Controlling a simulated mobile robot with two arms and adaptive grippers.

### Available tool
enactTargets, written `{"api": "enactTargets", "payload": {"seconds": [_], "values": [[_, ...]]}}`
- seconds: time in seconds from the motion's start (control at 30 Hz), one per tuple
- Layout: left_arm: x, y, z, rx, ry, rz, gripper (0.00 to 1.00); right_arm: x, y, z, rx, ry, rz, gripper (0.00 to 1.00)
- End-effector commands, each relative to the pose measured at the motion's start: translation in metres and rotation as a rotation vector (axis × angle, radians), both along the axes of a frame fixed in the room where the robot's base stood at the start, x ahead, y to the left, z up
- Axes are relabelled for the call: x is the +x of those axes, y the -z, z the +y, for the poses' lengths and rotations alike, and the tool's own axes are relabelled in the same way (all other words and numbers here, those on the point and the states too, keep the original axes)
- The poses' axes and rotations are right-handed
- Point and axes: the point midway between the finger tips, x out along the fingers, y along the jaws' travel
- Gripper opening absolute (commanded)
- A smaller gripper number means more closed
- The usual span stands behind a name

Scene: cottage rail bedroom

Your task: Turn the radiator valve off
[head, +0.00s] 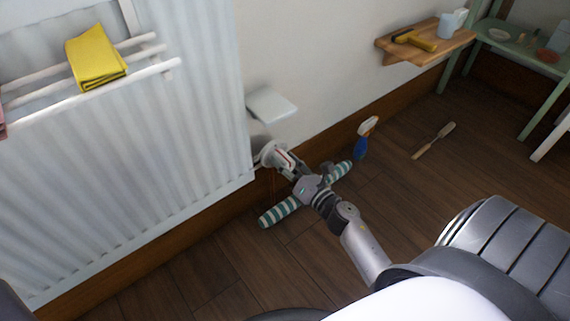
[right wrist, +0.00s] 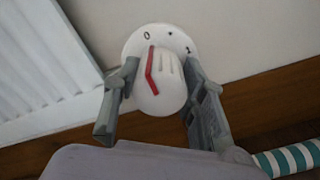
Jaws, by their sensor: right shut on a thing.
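The radiator valve is a white knob (right wrist: 168,85) with a red pointer line and grooves, in front of a round white dial (right wrist: 135,42) marked 0, a dot and 1. In the right wrist view the upper end of the red line lies just below the 0. My right gripper (right wrist: 155,95) has one finger on each side of the knob and is shut on it. In the head view my right gripper (head: 281,163) is at the valve (head: 268,153), beside the radiator's (head: 130,175) lower right corner, and partly hides it. My left gripper is not in view.
A green-and-white striped roll (head: 279,211) lies on the floor under my right gripper. A small white shelf (head: 271,106) juts out above the valve. A blue spray bottle (head: 363,140) and a wooden-handled tool (head: 433,141) are to the right. A yellow cloth (head: 95,57) hangs on the rail.

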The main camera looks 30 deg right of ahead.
Motion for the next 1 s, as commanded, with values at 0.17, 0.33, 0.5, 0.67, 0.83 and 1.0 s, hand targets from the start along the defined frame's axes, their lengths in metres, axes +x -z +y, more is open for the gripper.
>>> {"api": "enactTargets", "payload": {"seconds": [0.17,0.33,0.5,0.67,0.83,1.0], "values": [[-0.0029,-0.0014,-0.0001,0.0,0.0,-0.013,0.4,-0.0007,0.0019,0.001,-0.024,-0.002,0.001,0.1],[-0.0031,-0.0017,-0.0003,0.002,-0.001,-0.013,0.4,-0.0007,0.0017,0.001,-0.027,-0.002,0.001,0.1],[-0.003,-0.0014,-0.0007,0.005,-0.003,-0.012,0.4,-0.0007,0.0018,0.0009,-0.027,-0.002,0.001,0.1],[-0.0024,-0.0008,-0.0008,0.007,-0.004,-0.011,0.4,-0.0006,0.0016,0.0007,-0.026,-0.002,0.001,0.46],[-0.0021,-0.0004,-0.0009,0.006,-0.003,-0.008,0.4,-0.0003,0.0008,0.0004,-0.025,-0.001,0.0,0.57],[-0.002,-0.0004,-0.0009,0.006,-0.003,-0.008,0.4,-0.0001,0.0003,0.0002,-0.025,-0.001,-0.001,0.58]]}}
